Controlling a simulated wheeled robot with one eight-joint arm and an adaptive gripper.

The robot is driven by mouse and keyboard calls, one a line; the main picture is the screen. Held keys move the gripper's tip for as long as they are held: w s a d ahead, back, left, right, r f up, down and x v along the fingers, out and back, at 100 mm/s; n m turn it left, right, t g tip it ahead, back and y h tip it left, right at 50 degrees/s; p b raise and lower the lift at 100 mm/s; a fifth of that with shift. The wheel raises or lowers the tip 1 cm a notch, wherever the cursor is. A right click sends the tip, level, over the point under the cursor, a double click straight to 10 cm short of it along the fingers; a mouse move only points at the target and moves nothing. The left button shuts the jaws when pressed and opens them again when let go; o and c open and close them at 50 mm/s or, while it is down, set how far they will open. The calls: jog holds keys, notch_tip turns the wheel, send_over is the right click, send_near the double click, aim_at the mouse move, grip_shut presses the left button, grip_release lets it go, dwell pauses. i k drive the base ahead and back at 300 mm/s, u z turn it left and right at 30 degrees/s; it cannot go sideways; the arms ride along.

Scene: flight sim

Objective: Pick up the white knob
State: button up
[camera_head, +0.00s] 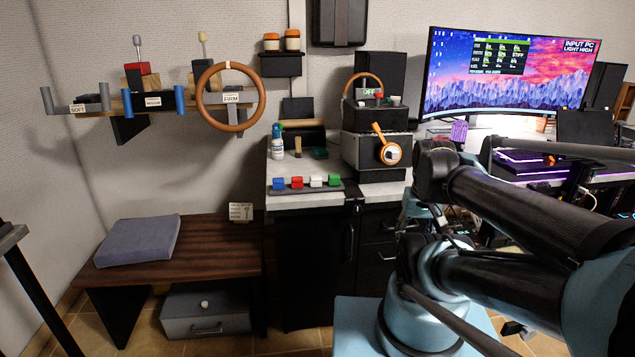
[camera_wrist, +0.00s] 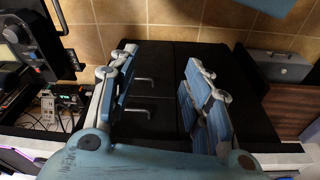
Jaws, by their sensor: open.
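A small white round knob (camera_head: 204,304) sits on the grey drawer box (camera_head: 207,322) under the low wooden bench at the lower left of the head view. In the wrist view, a small pale spot that looks like the knob (camera_wrist: 284,71) shows on the grey box (camera_wrist: 277,62) at the right edge. My gripper (camera_wrist: 160,60) is open and empty, its two blue-and-grey fingers wide apart before the black cabinet. It is well away from the knob. In the head view my arm crosses the right side, and the fingers cannot be made out clearly.
The wooden bench (camera_head: 196,252) with a grey cushion (camera_head: 138,240) overhangs the box. The black cabinet (camera_head: 313,265) stands right of it, with a row of coloured blocks (camera_head: 300,184) on its top. Tiled floor (camera_head: 290,343) lies in front.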

aim_at(315, 181)
jog(key=z, duration=0.6)
jog(key=k, duration=1.3)
jog(key=u, duration=0.5)
jog(key=i, duration=1.05)
